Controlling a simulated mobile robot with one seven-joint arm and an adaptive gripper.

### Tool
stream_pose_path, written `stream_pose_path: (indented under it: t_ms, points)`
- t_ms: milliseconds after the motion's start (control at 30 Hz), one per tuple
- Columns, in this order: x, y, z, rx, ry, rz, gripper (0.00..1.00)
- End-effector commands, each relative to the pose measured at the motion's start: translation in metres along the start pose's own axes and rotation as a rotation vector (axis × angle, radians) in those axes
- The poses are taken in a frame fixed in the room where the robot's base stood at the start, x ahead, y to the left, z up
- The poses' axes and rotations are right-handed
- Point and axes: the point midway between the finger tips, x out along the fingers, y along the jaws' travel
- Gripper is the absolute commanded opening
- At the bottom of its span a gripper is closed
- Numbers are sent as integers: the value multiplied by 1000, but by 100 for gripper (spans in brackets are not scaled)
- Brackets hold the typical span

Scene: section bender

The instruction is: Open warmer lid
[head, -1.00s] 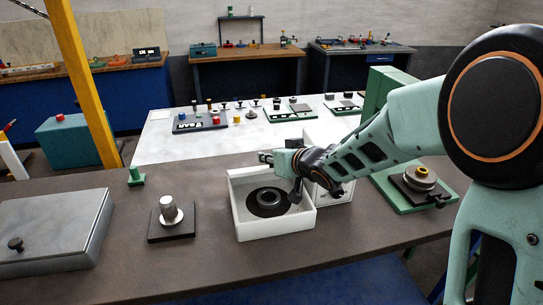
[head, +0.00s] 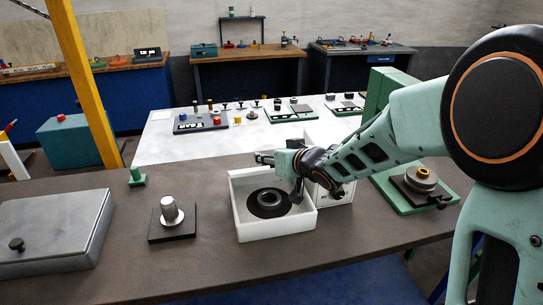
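A flat grey metal box (head: 55,225) with a sloping top lies at the left end of the brown bench. A black knob (head: 17,244) sits on its front left part, and its top looks shut. A white open-topped box (head: 275,229) stands mid-bench with a dark ring (head: 269,202) inside. I cannot tell from looks alone which of these is the warmer. My gripper (head: 263,158) is above the back edge of the white box, pointing left, well to the right of the grey box. It appears to hold nothing, but its finger opening is too small to make out.
A metal cylinder on a black plate (head: 172,222) stands between the two boxes. A small green piece (head: 137,177) is behind it. A green-based fixture (head: 415,187) stands at the right. A white table (head: 165,148) with several small parts lies behind. A yellow post (head: 85,80) rises at the left.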

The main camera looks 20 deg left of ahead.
Motion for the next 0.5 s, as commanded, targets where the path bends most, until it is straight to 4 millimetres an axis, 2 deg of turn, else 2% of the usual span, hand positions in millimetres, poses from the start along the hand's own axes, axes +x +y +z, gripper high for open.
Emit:
stream_pose_path:
  t_ms: [167,500]
  points:
    - [-18,1,-1,-1,2,2,41]
    - [-78,1,-2,-2,4,3,41]
